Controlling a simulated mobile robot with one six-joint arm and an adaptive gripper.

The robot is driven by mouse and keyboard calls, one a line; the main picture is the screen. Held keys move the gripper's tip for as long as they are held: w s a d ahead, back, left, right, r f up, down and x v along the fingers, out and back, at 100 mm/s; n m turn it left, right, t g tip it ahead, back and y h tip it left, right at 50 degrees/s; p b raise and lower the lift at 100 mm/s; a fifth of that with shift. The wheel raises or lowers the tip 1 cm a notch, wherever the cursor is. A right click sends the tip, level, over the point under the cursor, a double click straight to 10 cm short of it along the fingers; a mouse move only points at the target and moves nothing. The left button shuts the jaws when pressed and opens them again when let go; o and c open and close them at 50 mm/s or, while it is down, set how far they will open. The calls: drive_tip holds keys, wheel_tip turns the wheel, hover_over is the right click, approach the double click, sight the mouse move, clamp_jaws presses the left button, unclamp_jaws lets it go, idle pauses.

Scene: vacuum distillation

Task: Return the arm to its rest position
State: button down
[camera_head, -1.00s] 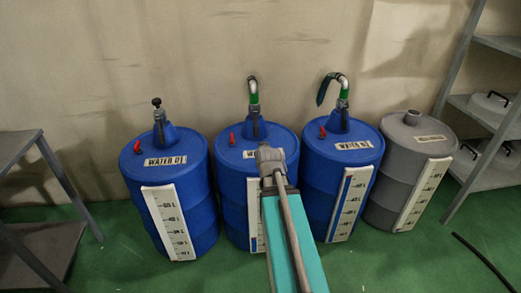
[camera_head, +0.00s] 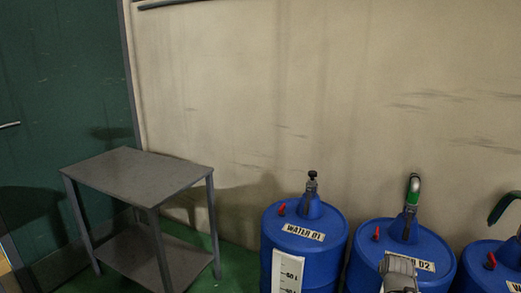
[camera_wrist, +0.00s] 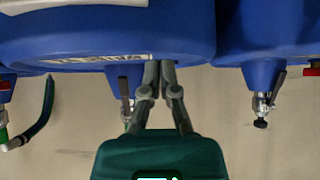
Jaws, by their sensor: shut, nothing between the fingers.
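My gripper (camera_wrist: 159,68) shows in the wrist view with its two slim grey fingers together and nothing between them. The wrist picture is upside down. The fingertips overlap the blue WATER 02 drum (camera_wrist: 90,30) near its label; I cannot tell the gap between them. In the head view, a grey part of my arm (camera_head: 398,272) shows at the bottom, in front of the WATER 02 drum (camera_head: 371,236). My gripper itself cannot be made out there.
The WATER 01 drum (camera_head: 335,226) stands left of WATER 02, with another blue drum (camera_head: 478,270) cut off at the right. A grey two-level table (camera_head: 135,172) stands at the left by a dark green door (camera_head: 60,110). A plain wall (camera_head: 290,90) is behind.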

drive_tip(key=s+a+f+n+g+y, duration=0.2)
drive_tip(key=s+a+f+g, duration=0.3)
drive_tip(key=a, duration=0.7)
drive_tip(key=s+a+n+g+y, duration=0.15)
drive_tip(key=s+a+g, duration=0.35)
drive_tip(key=a, duration=0.7)
wheel_tip(320, 180, up, 34)
drive_tip(key=t+p, duration=0.1)
drive_tip(key=p, duration=3.4)
drive_tip(key=shift+s+n, duration=0.35)
drive_tip(key=shift+s, duration=0.1)
drive_tip(key=shift+s+f, duration=0.1)
drive_tip(key=shift+s, duration=0.05)
